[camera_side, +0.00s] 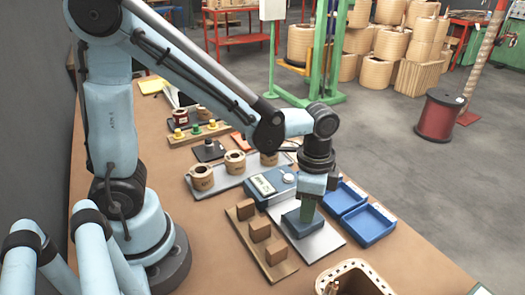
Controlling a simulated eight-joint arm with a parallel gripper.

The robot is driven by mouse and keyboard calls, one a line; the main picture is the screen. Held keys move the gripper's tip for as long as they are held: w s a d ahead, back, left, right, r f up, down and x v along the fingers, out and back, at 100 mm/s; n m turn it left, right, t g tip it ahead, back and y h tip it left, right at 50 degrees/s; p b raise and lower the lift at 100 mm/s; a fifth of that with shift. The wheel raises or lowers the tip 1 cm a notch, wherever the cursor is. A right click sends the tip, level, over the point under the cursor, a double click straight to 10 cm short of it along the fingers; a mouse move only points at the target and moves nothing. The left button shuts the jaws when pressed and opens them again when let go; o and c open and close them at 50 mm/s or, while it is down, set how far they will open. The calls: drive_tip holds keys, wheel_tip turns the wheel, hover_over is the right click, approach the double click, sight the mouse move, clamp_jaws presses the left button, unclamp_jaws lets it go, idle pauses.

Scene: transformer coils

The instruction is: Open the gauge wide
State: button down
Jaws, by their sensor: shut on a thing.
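The gauge (262,185) looks like a blue box with a pale screen and a round light knob on its top, in the middle of the bench. A grey plate (325,243) extends in front of it, with a low dark blue block (291,224) on it. My gripper (306,218) points straight down over the plate, its greenish lower end at the blue block. It appears shut on this block, which I take to be the gauge's moving part. The fingertips are small, and the exact contact is hard to see.
A wooden strip with brown blocks (261,231) lies left of the plate. Two blue trays (367,225) stand close on the right. Behind are a grey board with wound coils (202,178) and a rack with coloured pieces (195,130). A woven basket (352,271) stands at the front.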

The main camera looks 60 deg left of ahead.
drive_tip(key=d, duration=0.3)
drive_tip(key=shift+d, duration=0.3)
drive_tip(key=c, duration=0.9)
unclamp_jaws()
drive_tip(key=shift+r, duration=0.1)
wheel_tip(320, 180, up, 12)
drive_tip(key=shift+f, duration=0.1)
drive_tip(key=shift+a, duration=0.1)
